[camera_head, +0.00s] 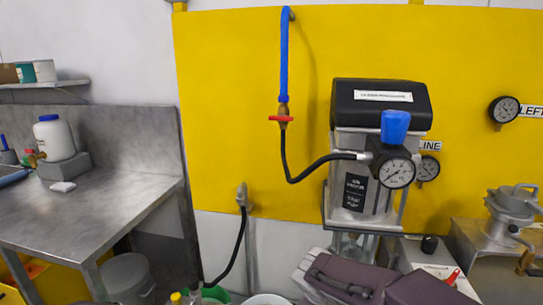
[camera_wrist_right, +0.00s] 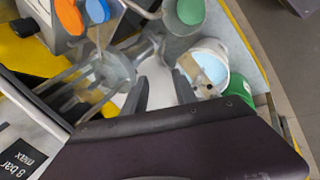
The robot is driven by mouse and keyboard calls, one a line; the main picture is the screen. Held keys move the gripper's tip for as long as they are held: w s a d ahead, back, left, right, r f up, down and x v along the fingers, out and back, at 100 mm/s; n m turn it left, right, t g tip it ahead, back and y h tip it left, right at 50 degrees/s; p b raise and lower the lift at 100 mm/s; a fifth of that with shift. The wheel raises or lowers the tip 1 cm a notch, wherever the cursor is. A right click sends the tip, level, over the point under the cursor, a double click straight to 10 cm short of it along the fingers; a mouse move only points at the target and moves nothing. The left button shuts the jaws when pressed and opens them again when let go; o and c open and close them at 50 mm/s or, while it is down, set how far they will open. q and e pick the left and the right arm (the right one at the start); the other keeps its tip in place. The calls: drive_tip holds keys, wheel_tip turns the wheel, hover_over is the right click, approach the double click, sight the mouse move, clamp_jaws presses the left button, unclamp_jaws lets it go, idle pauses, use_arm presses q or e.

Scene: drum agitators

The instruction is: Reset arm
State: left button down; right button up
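My right gripper (camera_wrist_right: 160,76) shows in the right wrist view as two dark fingers standing apart with nothing held between them. Its dark purple body fills the bottom of that view. Below the fingertips are a clear agitator-like metal part (camera_wrist_right: 105,75) and a white bucket with light blue contents (camera_wrist_right: 205,68). In the head view, dark purple and grey parts of my own arm lie at the bottom, right of centre, in front of the pump unit; no fingers can be made out there. My left gripper is not in view.
The pump unit (camera_head: 352,150) with a blue knob (camera_head: 395,126) and a gauge (camera_head: 397,172) hangs on the yellow panel (camera_head: 230,80). A red-handled valve (camera_head: 281,118) and hose are left of it. A steel table (camera_head: 105,205) stands left; a metal pot (camera_head: 512,212) stands right.

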drive_tip(key=s+d+f+m+g+y, duration=0.3)
drive_tip(key=s+d+f+m+g, duration=0.15)
drive_tip(key=s+f+m, duration=0.7)
wheel_tip(320, 180, up, 12)
drive_tip(key=s+n+p, duration=0.1)
drive_tip(key=s+p, duration=0.1)
drive_tip(key=p, duration=1)
drive_tip(key=shift+s+d+f+n, duration=0.15)
drive_tip(key=shift+d+n, duration=0.1)
drive_tip(key=shift+n, duration=0.1)
